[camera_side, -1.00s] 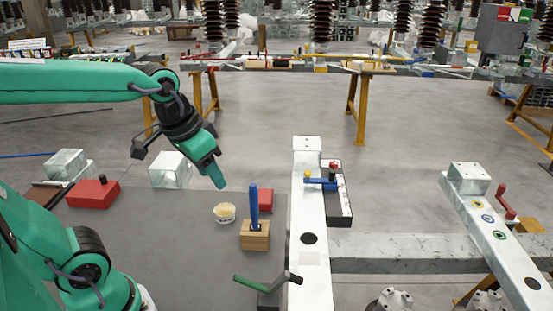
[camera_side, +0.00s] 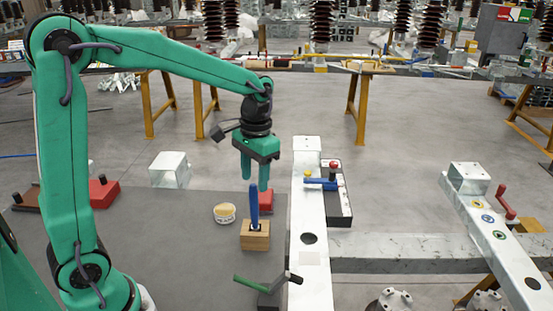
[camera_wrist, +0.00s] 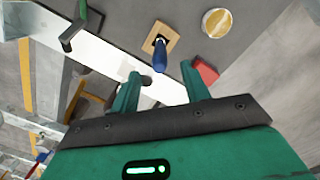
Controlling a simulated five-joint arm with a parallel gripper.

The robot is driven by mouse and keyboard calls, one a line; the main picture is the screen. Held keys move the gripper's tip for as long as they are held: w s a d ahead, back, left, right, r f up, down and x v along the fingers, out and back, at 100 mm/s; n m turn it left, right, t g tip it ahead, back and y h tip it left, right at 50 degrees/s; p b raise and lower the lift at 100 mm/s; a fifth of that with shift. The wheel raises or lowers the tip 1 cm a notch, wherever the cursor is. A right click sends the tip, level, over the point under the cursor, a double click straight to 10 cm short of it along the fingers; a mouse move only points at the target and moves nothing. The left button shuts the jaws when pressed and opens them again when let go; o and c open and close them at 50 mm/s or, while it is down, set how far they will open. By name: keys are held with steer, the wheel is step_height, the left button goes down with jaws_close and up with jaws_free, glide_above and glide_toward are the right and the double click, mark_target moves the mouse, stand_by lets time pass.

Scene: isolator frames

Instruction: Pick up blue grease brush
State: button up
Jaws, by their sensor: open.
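The blue grease brush (camera_side: 254,204) stands upright in a wooden block holder (camera_side: 255,236) on the dark table. In the wrist view the brush handle (camera_wrist: 160,56) points toward my gripper and its holder (camera_wrist: 161,40) lies beyond. My gripper (camera_side: 257,186) points down, just behind and above the brush in the side view. Its two green fingers are apart and nothing is between them. In the wrist view the brush lies ahead of the open fingers (camera_wrist: 160,82), within the gap's width. The brush's lower end is hidden in the holder.
A round tub with yellowish contents (camera_side: 225,213) stands left of the holder. A red block (camera_side: 266,201) is behind the brush. A green-handled tool (camera_side: 262,287) lies at the table's front. A white beam (camera_side: 309,230) runs along the right edge.

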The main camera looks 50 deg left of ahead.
steer(key=shift+w+f, duration=0.1)
steer(key=shift+f, duration=0.05)
steer(key=shift+f, duration=1.3)
glide_above(255, 227)
steer(key=shift+w+a+f, duration=0.15)
steer(key=shift+f, duration=1.15)
steer(key=shift+w+a+f, duration=0.1)
steer(key=shift+a+f, duration=0.05)
steer(key=shift+f, duration=1.15)
jaws_close()
